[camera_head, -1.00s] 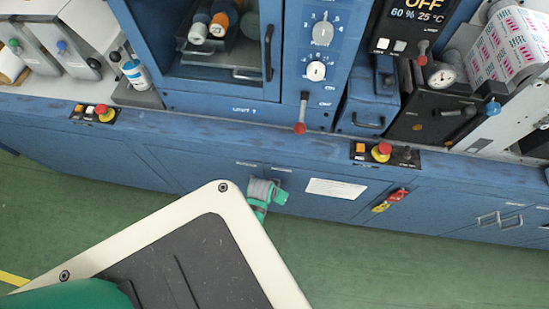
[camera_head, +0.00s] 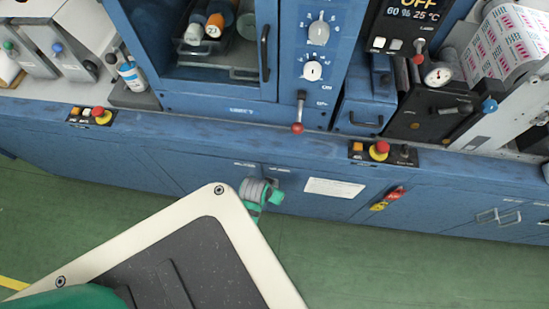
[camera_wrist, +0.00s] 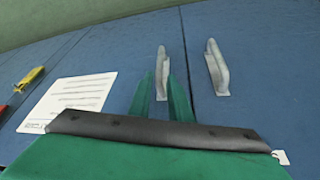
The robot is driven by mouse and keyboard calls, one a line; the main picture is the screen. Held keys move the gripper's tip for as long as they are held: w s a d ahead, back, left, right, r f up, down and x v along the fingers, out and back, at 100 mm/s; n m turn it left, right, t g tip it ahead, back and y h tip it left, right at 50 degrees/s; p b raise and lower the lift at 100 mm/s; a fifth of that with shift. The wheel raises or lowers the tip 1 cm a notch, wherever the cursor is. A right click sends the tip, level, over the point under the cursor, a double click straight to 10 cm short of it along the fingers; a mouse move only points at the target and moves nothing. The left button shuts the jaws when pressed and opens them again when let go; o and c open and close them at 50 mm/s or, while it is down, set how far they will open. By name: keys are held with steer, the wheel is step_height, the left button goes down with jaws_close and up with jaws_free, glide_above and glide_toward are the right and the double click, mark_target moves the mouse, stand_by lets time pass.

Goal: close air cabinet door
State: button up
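Two blue cabinet doors meet below the worktop, with a grey bar handle on each. In the wrist view the left handle (camera_wrist: 161,73) stands between my fingertips, and the right handle (camera_wrist: 216,68) is to their right. My gripper (camera_wrist: 161,84) has its two green fingers apart, with gaps to the left handle; I cannot tell how far the fingers reach past it. In the head view my gripper (camera_head: 264,202) is low in front of the doors and partly hidden by my own body. The doors look about flush; which is the air cabinet door is not readable.
A white paper sheet (camera_head: 334,188) is on the blue front, with red and yellow handles (camera_head: 388,198) further right. Button boxes (camera_head: 381,151) sit on the worktop edge above. The green floor (camera_head: 360,260) in front is clear.

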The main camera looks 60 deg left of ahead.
steer(key=v, duration=0.5)
steer(key=shift+r, duration=0.1)
stand_by(0.5)
steer(key=d+r+m+t, duration=0.2)
steer(key=d+r+t, duration=0.1)
steer(key=d, duration=0.6)
steer(key=d+r+m+t, duration=0.3)
steer(key=d+t, duration=0.1)
steer(key=d, duration=0.4)
steer(key=s+d+r+t+h, duration=0.2)
steer(key=s+d+r+t, duration=0.2)
steer(key=d+r, duration=0.9)
steer(key=shift+s+d+r+m, duration=0.2)
steer(key=shift+s+d+m, duration=0.2)
steer(key=shift+s+d, duration=0.25)
